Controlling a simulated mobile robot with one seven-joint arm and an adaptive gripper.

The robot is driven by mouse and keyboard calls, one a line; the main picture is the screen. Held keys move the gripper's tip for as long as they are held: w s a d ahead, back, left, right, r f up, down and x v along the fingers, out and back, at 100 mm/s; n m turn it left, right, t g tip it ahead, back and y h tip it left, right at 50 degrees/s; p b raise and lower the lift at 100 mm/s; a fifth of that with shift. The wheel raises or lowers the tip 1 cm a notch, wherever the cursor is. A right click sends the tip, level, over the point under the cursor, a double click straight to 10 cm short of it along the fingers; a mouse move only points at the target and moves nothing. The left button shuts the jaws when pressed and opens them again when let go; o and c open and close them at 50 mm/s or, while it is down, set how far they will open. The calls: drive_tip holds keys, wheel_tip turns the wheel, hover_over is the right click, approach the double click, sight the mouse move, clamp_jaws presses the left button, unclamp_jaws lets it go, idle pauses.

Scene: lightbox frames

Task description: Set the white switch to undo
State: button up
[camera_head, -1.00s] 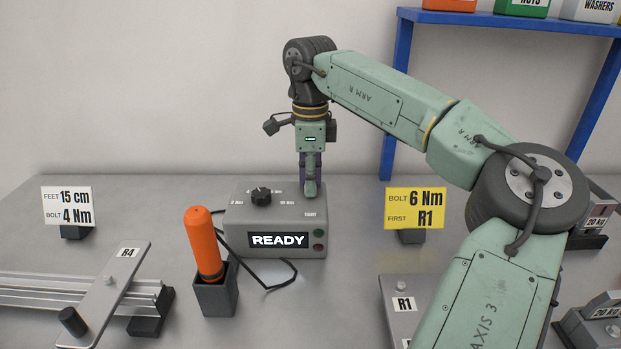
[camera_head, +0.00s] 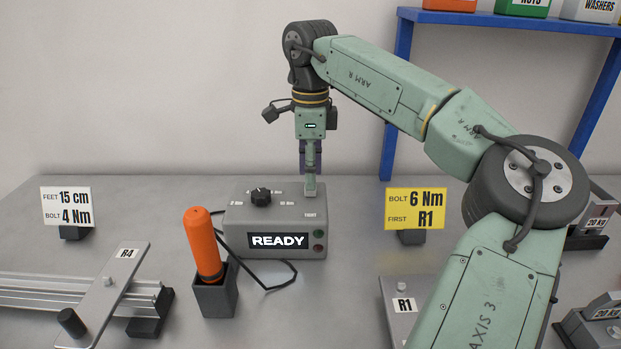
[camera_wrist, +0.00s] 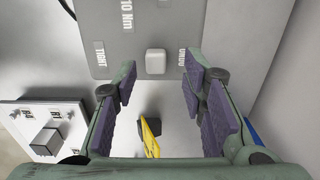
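The white switch (camera_wrist: 155,62) stands on top of the grey control box (camera_wrist: 118,35), between the printed words TIGHT on the left and UNDO on the right in the wrist view. It appears slightly nearer UNDO there, but I cannot tell which way it is set. In the head view, the box (camera_head: 235,225) shows a lit READY display, and my gripper hides the switch or blends with it. My gripper (camera_head: 310,192) points down over the box's back right part. In the wrist view my gripper (camera_wrist: 160,85) is open, its purple-padded fingers apart with nothing held between them.
A black knob (camera_head: 260,197) sits on the box, left of my gripper. An orange-handled tool (camera_head: 203,245) stands in a dark holder (camera_head: 215,296) with a cable to the box. A yellow sign (camera_head: 415,208) stands right of the box. A blue shelf frame (camera_head: 396,100) rises behind.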

wheel_tip(320, 180, up, 10)
drive_tip(key=shift+f, duration=0.15)
idle(0.4)
